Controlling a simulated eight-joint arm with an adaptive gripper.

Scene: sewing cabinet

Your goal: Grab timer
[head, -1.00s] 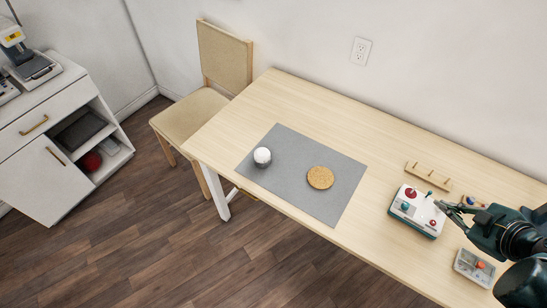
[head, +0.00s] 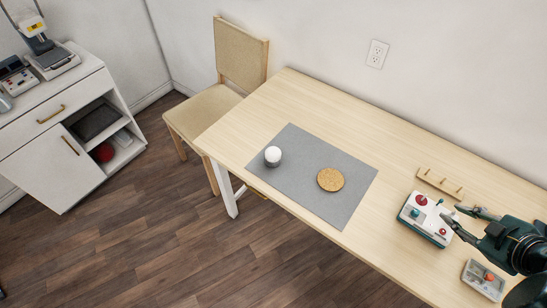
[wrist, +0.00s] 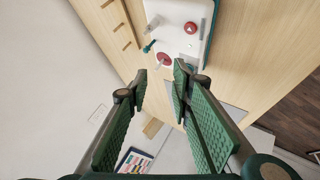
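A small white round-topped object (head: 273,156) stands on the grey mat (head: 310,203), near its left end. It may be the timer, but it is too small to be sure. My gripper (head: 453,213) is far to its right, at the right edge of the white control box. In the wrist view my gripper's green fingers (wrist: 160,72) stand apart with nothing held between them. The round-topped object is not seen in the wrist view.
A cork coaster (head: 330,179) lies on the mat. The control box (head: 414,212) has red and teal knobs; it also shows in the wrist view (wrist: 178,22). A peg rack (head: 440,184) and a small tray (head: 483,280) are near my arm. The table (head: 385,155) between mat and box is clear.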

